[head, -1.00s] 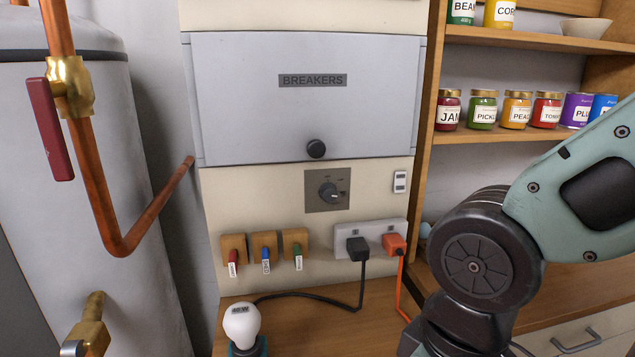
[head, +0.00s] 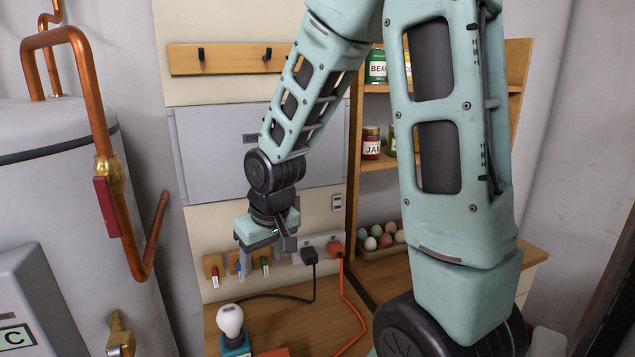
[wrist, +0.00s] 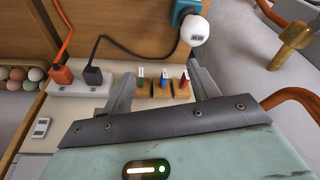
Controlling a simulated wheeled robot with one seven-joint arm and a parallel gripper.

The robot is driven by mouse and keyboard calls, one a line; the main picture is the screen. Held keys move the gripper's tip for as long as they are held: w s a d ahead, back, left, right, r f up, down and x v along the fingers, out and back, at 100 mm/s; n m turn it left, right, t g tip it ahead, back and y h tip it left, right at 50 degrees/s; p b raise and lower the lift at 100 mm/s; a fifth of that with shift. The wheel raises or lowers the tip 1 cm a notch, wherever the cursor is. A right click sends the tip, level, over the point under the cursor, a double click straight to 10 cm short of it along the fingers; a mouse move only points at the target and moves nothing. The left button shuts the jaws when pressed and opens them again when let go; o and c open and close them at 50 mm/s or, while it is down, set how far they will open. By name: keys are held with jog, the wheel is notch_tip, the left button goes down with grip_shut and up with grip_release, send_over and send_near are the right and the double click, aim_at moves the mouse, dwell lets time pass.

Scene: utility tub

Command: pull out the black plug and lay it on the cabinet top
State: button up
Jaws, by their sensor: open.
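The black plug (head: 310,255) sits in the white outlet strip (head: 322,239) on the wall panel, beside an orange plug (head: 336,249). Its black cord runs down to the wooden cabinet top (head: 270,328). In the wrist view the black plug (wrist: 93,75) stands in the strip (wrist: 80,88), left of my gripper's fingers. My gripper (head: 268,242) is in front of the panel, left of the black plug and apart from it. In the wrist view my gripper (wrist: 165,85) is open with its fingers wide apart and nothing held.
A bulb (head: 230,320) stands on the cabinet top near the cord. A tray of eggs (head: 382,240) lies to the right. A copper pipe (head: 110,190) and tank are at left.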

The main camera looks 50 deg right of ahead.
jog(key=s+d+r+m+h+p, duration=0.1)
jog(key=d+r+m+p, duration=0.1)
jog(key=d, duration=0.6)
jog(key=s+d+r+m+h+p, duration=0.1)
jog(key=d+r+m+p, duration=0.15)
jog(key=d, duration=0.55)
send_near(311, 253)
jog(key=shift+t, duration=0.4)
jog(key=x, duration=0.5)
jog(key=p+x, duration=0.1)
jog(key=x, duration=0.2)
jog(key=shift+s+f, duration=0.2)
jog(key=shift+f, duration=0.25)
jog(key=shift+c, duration=0.3)
jog(key=c, duration=1)
